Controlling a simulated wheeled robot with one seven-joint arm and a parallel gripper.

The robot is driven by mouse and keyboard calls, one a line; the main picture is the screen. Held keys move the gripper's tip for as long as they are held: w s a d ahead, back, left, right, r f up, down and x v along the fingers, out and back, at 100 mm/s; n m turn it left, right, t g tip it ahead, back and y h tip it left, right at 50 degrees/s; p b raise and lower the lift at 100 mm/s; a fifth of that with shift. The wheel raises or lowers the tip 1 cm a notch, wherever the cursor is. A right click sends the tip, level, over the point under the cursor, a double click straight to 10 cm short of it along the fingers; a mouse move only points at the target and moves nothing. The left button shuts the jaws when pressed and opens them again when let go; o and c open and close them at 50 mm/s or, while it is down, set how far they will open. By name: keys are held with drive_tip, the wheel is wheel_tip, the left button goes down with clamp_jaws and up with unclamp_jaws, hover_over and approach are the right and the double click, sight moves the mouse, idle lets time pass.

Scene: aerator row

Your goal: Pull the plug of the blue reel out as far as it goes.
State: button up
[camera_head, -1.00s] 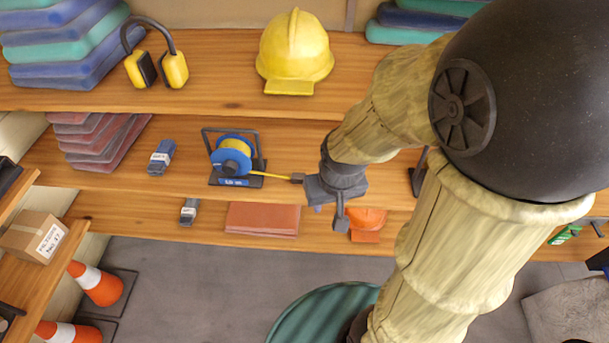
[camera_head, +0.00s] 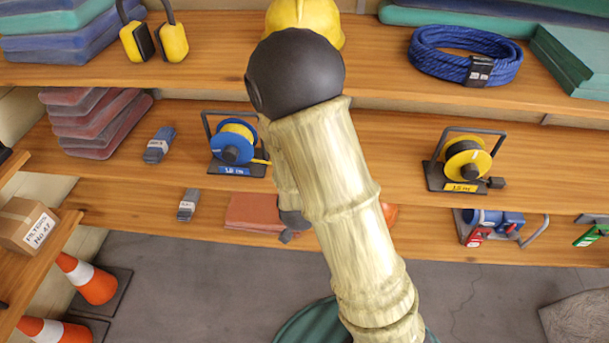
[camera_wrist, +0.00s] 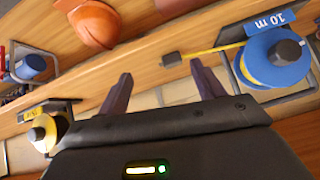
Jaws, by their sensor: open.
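The blue reel (camera_head: 232,148) stands in a dark frame on the middle shelf, with yellow cable wound on it. In the wrist view the blue reel (camera_wrist: 276,60) is at the upper right, and a yellow cable (camera_wrist: 213,45) runs left from it to a dark plug (camera_wrist: 171,60). My gripper (camera_wrist: 161,70) is open and empty, its two fingers apart. The plug appears just beyond the gap between the fingertips, not held. In the head view my arm hides the plug and most of the gripper.
A yellow reel (camera_head: 466,162) stands farther right on the same shelf; it also shows in the wrist view (camera_wrist: 45,130). An orange hard hat (camera_wrist: 93,24) sits on the shelf below. A grey-blue block (camera_head: 159,145) lies left of the blue reel. Shelf between reels is largely clear.

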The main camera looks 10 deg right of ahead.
wheel_tip(320, 180, down, 7)
drive_tip(key=a+n+t+h+b, duration=0.1)
drive_tip(key=t+h+b, duration=0.2)
drive_tip(key=t+b, duration=0.4)
drive_tip(key=shift+w+a+f+n+t, duration=0.2)
drive_tip(key=shift+w+n+t, duration=0.1)
drive_tip(key=shift+t, duration=0.5)
drive_tip(key=shift+b, duration=0.35)
drive_tip(key=b+x, duration=1.1)
drive_tip(key=x, duration=0.6)
drive_tip(key=shift+w+d, duration=0.15)
drive_tip(key=shift+w, duration=0.05)
drive_tip(key=shift+c, duration=0.5)
